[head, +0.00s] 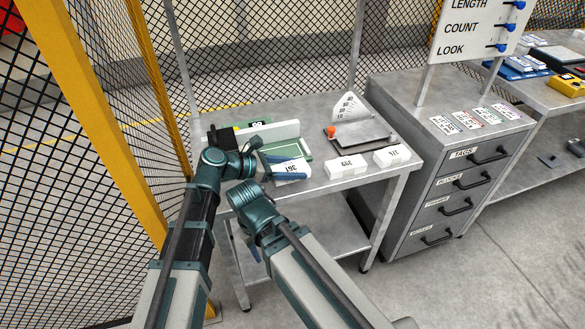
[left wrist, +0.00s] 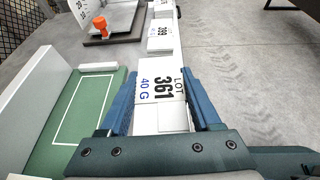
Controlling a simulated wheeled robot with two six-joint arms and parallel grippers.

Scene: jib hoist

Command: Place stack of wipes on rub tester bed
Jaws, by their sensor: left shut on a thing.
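My left gripper (head: 296,168) is shut on a white stack of wipes (head: 289,167) marked 361. In the left wrist view the blue fingers (left wrist: 162,88) sit on both sides of this stack (left wrist: 158,112), whose label reads LOT 361, 40 G. The stack is at the table's front edge; I cannot tell whether it touches the top. The rub tester bed, seemingly the green plate with a white outlined rectangle (left wrist: 92,108), lies just left of the stack; in the head view its green edge (head: 304,150) shows behind the gripper. My right gripper is below its wrist, mostly hidden.
Two more labelled white stacks (head: 346,166) (head: 393,155) stand along the front edge. Behind them is a grey plate device (head: 362,135) with an orange knob and dial. A white upright panel (left wrist: 38,100) borders the green plate. A drawer cabinet (head: 450,170) stands right; mesh fencing is left.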

